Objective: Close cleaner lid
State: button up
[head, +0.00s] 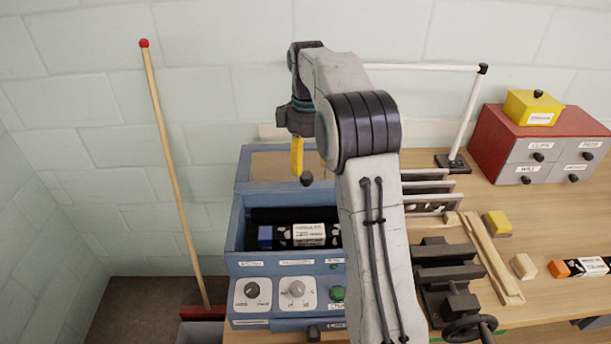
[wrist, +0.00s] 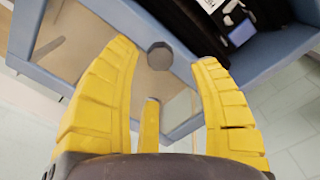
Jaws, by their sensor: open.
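The blue cleaner (head: 240,262) stands at the left end of the bench. Its lid (head: 243,168), a blue frame around a tan panel, is raised at the back, and the box below is uncovered. A dark round knob (head: 306,179) sits near the lid's lower edge. My gripper (head: 297,157) is open, its yellow fingers close to the lid just above the knob. In the wrist view the knob (wrist: 158,58) shows between the spread fingertips (wrist: 166,56), with the lid frame (wrist: 30,62) behind. Whether a finger touches the knob cannot be told. My arm hides the cleaner's right side.
A dark labelled item (head: 308,235) lies inside the cleaner. To the right are a vise (head: 448,285), wooden strips (head: 488,258), a yellow block (head: 497,223) and a red drawer box (head: 520,130). A red-tipped pole (head: 170,160) leans at the left.

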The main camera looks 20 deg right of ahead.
aim_at(307, 175)
jog(key=shift+f, duration=2.45)
jog(key=shift+c, duration=0.4)
grip_shut()
